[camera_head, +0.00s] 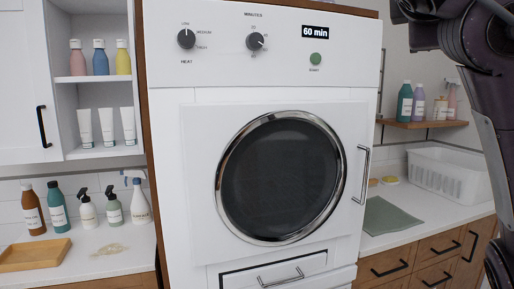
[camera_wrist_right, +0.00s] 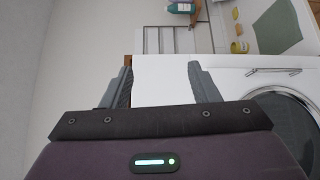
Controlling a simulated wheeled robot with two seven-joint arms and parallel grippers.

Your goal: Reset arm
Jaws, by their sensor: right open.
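My right arm (camera_head: 480,60) is raised along the right edge of the head view, and its gripper is out of that picture. In the right wrist view my right gripper (camera_wrist_right: 160,86) is open and empty, its two fingers wide apart. The white dryer (camera_head: 175,180) fills the middle of the head view with its round glass door (camera_head: 280,178) shut. Its display (camera_head: 315,32) reads 60 min. In the wrist view the dryer (camera_wrist_right: 160,75) lies beyond the fingers, and I see no contact. My left gripper is not in view.
On the right are a white basket (camera_head: 450,174), a green cloth (camera_head: 388,216) and a wall shelf (camera_head: 425,124) with bottles. The dryer door handle (camera_head: 363,175) sticks out.

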